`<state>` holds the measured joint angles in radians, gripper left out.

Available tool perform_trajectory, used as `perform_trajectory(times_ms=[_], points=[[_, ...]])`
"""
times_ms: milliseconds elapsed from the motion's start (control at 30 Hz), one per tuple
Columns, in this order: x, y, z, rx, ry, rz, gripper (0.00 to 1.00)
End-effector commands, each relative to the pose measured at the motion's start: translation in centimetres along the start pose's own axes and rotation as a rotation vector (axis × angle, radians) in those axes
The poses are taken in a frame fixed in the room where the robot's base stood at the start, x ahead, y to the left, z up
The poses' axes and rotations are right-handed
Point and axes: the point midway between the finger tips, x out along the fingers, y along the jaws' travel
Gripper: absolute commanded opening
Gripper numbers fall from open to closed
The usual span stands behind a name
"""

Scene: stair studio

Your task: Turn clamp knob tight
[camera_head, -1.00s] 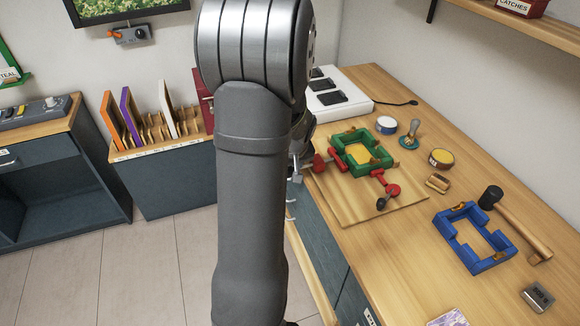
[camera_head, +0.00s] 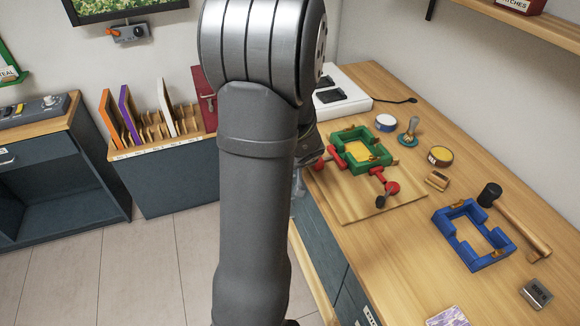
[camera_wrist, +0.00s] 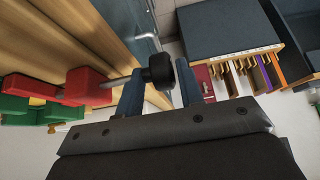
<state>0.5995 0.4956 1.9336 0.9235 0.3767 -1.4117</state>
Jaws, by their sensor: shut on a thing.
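In the wrist view, the left red clamp (camera_wrist: 84,88) has a metal rod ending in a black knob (camera_wrist: 158,68). My gripper (camera_wrist: 158,78) is shut on this knob, with a dark finger on each side. In the head view my arm hides the gripper and this knob.
A blue frame (camera_head: 445,228), a mallet (camera_head: 520,225), a round tin (camera_head: 440,156) and a stamp-like tool (camera_head: 408,133) stand right of the board. A white device (camera_head: 345,92) is behind. A rack of upright boards (camera_head: 160,130) stands at the left.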

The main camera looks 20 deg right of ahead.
Motion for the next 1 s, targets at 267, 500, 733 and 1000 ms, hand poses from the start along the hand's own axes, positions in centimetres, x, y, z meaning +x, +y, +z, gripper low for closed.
perform_trajectory(times_ms=[267, 500, 733, 1000], points=[[0.06, -0.63, 0.01, -0.005, 0.001, -0.016, 0.11], [0.06, -0.64, 0.02, -0.005, 0.001, -0.016, 0.44], [0.05, -0.42, 0.02, -0.003, 0.001, -0.011, 0.44], [0.00, -0.25, 0.01, -0.002, 0.002, -0.008, 0.44]])
